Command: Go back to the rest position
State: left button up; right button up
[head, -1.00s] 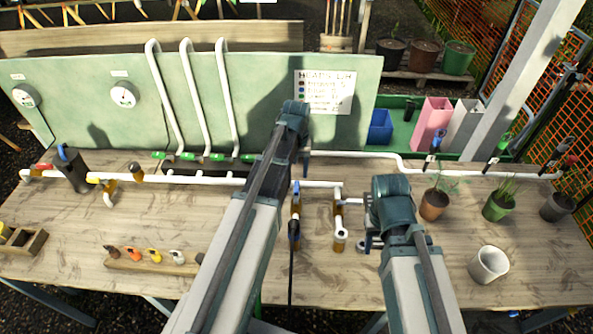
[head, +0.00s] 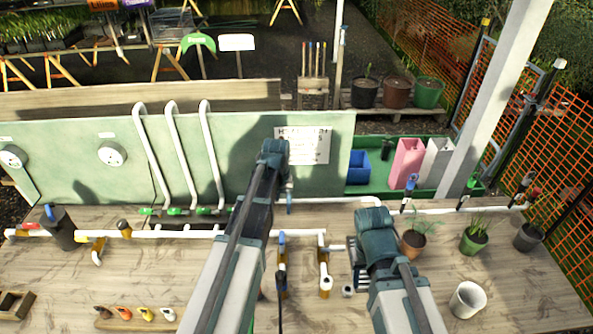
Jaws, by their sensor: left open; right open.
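My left arm reaches up the middle, its wrist in front of the green back board (head: 75,155). My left gripper (head: 289,198) is mostly hidden behind that wrist; only a small part shows, and I see nothing held in it. My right arm comes in from the lower right. My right gripper (head: 360,274) shows partly below its teal wrist, above the table (head: 520,275) and beside the pipe fittings (head: 325,280). It is open, with nothing seen in it. The fingertips of both grippers are hard to make out.
Several plant pots (head: 474,240) and a white cup (head: 467,299) stand right of my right arm. A rack with coloured pieces (head: 135,318) lies at the front left. A dark canister (head: 58,228) stands far left. Blue (head: 359,166) and pink (head: 406,162) bins stand behind.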

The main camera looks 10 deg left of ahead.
pick_arm(q)
jog(key=s+d+f+m+b, duration=0.3)
jog(key=s+d+f+b, duration=0.3)
jog(key=s+d, duration=0.2)
jog(key=s+d+f+m+y+b, duration=0.1)
jog(key=s+d+f+m+b, duration=0.3)
jog(key=s+d+f+b, duration=0.2)
jog(key=s+d, duration=0.2)
jog(key=s, duration=0.2)
jog(key=shift+d, duration=0.15)
